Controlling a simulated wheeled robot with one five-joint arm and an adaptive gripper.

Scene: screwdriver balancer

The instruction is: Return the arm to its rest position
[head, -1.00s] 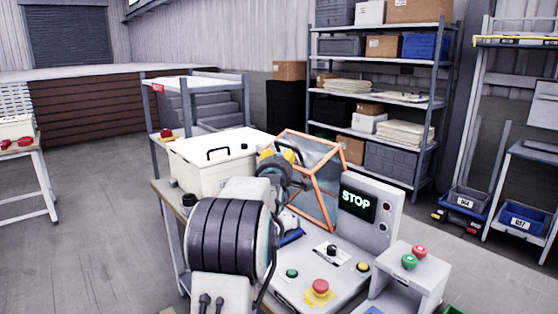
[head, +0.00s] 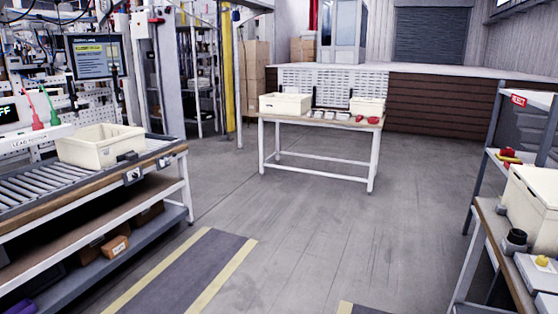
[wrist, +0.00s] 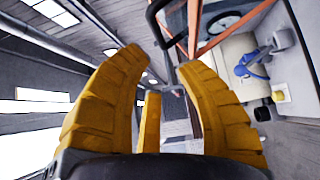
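My gripper (wrist: 160,60) shows in the wrist view with its thick yellow fingers apart and nothing between them. It is open and empty. The wrist view is tilted sideways. The orange-edged guard frame (wrist: 193,25) of the balancer machine shows beyond the fingers. A pale machine part with a blue item (wrist: 250,65) lies to the right, apart from the fingers. My arm and gripper are outside the head view, so the arm's full posture is hidden.
In the head view, a workbench edge with a cream case (head: 535,210) stands at right. A roller conveyor with a cream bin (head: 100,145) is at left. A white-legged table (head: 320,122) with bins stands ahead. The floor (head: 290,235) between is clear.

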